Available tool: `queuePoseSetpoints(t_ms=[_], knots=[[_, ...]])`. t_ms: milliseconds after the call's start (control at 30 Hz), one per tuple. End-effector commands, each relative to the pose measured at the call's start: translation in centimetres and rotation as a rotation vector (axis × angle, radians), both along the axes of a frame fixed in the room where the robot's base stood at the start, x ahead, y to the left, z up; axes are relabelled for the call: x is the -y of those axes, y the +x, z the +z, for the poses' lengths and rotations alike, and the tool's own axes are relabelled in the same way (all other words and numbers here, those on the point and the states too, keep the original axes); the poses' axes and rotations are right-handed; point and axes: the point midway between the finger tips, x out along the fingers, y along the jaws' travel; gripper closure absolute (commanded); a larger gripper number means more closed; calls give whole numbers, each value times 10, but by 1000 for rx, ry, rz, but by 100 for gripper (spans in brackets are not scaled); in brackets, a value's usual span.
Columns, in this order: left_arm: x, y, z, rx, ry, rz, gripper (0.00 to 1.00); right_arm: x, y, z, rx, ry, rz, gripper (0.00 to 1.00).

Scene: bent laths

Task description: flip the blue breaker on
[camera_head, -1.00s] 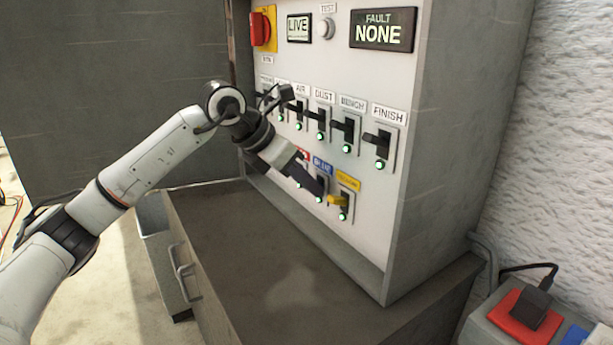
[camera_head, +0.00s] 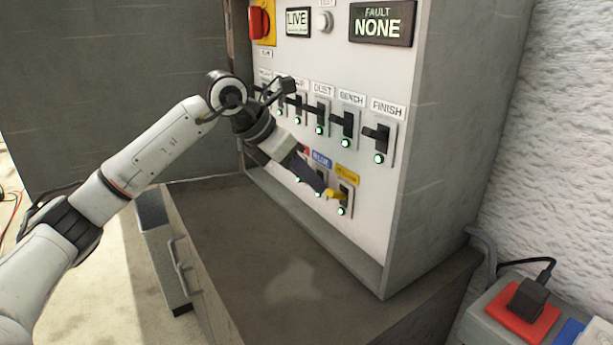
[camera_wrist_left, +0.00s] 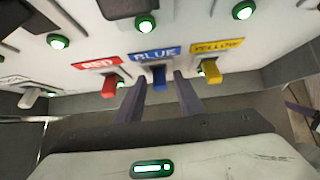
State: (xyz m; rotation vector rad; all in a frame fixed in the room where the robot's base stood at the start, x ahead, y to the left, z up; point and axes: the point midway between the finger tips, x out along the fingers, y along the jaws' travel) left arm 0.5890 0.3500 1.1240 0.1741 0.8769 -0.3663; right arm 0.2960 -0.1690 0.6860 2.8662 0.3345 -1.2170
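The blue breaker's lever (camera_wrist_left: 159,78) sticks out under a BLUE label (camera_wrist_left: 155,54) in the lower row of the panel. My left gripper (camera_wrist_left: 160,84) is open, with one dark finger on each side of the blue lever. I cannot tell whether the fingers touch it. In the head view my left gripper (camera_head: 318,187) reaches the lower row and hides the blue lever, but the BLUE label (camera_head: 321,160) shows above it. A green lamp glows by the fingertips. Whether the lever is up or down is unclear. My right gripper is not in view.
The red lever (camera_wrist_left: 110,86) and yellow lever (camera_wrist_left: 211,72) flank the blue one closely. An upper row of black breakers, including FINISH (camera_head: 376,138), has green lamps. The fault display (camera_head: 381,25) reads NONE. A grey bench top (camera_head: 240,255) lies below.

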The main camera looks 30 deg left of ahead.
Motion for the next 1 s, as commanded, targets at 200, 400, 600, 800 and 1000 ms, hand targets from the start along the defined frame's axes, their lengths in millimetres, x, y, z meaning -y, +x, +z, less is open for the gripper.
queuePoseSetpoints(t_ms=[200, 400, 600, 800, 1000], knots=[[-8, -15, 21, 5, 2, 2, 66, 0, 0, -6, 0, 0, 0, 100], [-17, -39, 53, 6, 2, 2, 66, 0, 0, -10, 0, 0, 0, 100], [-23, -55, 74, 2, 0, 1, 66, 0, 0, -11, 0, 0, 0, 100], [-25, -60, 80, 0, 1, 1, 66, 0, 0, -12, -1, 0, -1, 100], [-25, -60, 80, 1, 0, 1, 66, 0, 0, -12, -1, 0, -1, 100]])
